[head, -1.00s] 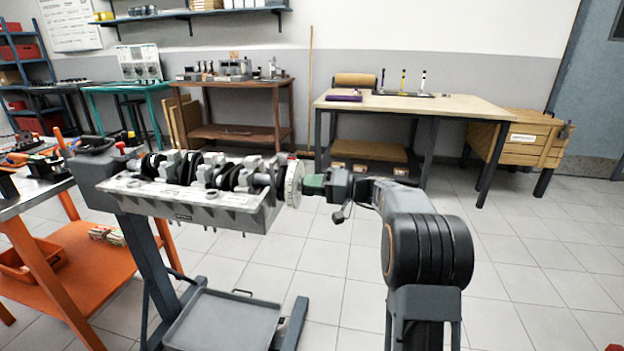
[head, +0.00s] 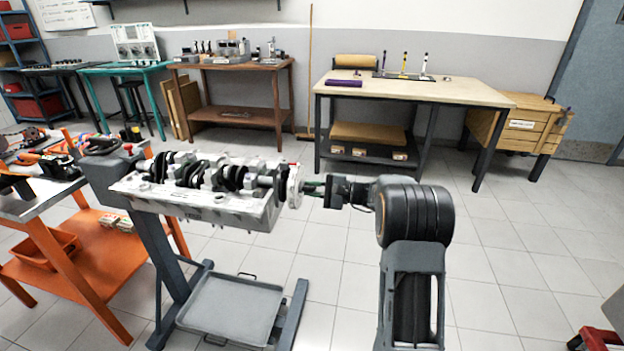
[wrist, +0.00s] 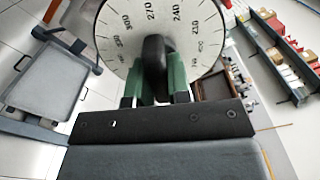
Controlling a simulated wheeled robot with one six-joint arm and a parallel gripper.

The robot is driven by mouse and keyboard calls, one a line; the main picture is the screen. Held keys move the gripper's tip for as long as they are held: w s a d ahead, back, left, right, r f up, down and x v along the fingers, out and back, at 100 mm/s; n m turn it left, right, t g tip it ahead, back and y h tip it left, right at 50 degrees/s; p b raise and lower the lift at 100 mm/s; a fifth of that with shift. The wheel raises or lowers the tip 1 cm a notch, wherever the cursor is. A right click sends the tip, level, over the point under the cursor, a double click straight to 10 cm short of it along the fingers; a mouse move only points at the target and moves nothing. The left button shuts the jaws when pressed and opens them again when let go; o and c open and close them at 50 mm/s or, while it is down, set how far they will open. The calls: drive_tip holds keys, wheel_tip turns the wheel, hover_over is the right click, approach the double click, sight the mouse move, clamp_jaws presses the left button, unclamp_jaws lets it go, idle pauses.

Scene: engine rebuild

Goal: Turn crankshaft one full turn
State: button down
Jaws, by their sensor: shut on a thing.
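The crankshaft (head: 215,174) lies in the upturned grey engine block (head: 215,205) on a stand. A white degree disc (head: 295,186) is at its right end. In the wrist view the disc (wrist: 190,25) faces me, with printed numbers such as 270, 240 and 210 readable. My gripper (head: 314,188) reaches the disc from the right. In the wrist view its green fingers (wrist: 158,82) are shut on a dark rounded handle (wrist: 155,55) in front of the disc. The handle's far end and the crankshaft behind the disc are hidden in that view.
A grey drip tray (head: 232,308) sits low on the stand. An orange cart (head: 100,250) with tools stands at the left. A wooden bench (head: 420,92) and a brown table (head: 235,66) stand behind.

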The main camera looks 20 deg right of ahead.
drive_tip(key=m+p, duration=0.5)
drive_tip(key=shift+r+m+p, duration=0.25)
drive_tip(key=shift+m+p, duration=0.05)
drive_tip(key=shift+p, duration=0.05)
drive_tip(key=m+p, duration=0.4)
drive_tip(key=shift+s, duration=0.1)
drive_tip(key=m+p, duration=0.4)
drive_tip(key=m, duration=0.1)
drive_tip(key=shift+f, duration=0.1)
drive_tip(key=m+p, duration=0.3)
drive_tip(key=m, duration=0.1)
drive_tip(key=shift+s+a+m, duration=0.1)
drive_tip(key=shift+m, duration=0.2)
drive_tip(key=m+p, duration=0.3)
drive_tip(key=m, duration=0.2)
drive_tip(key=shift+s, duration=0.1)
drive_tip(key=m+p, duration=0.2)
drive_tip(key=m, duration=0.2)
drive_tip(key=shift+m, duration=0.4)
drive_tip(key=m+p, duration=0.1)
drive_tip(key=m, duration=0.3)
drive_tip(key=shift+m+p, duration=0.3)
drive_tip(key=m+p, duration=0.1)
drive_tip(key=m, duration=0.3)
drive_tip(key=shift+m, duration=0.4)
drive_tip(key=shift+m, duration=0.3)
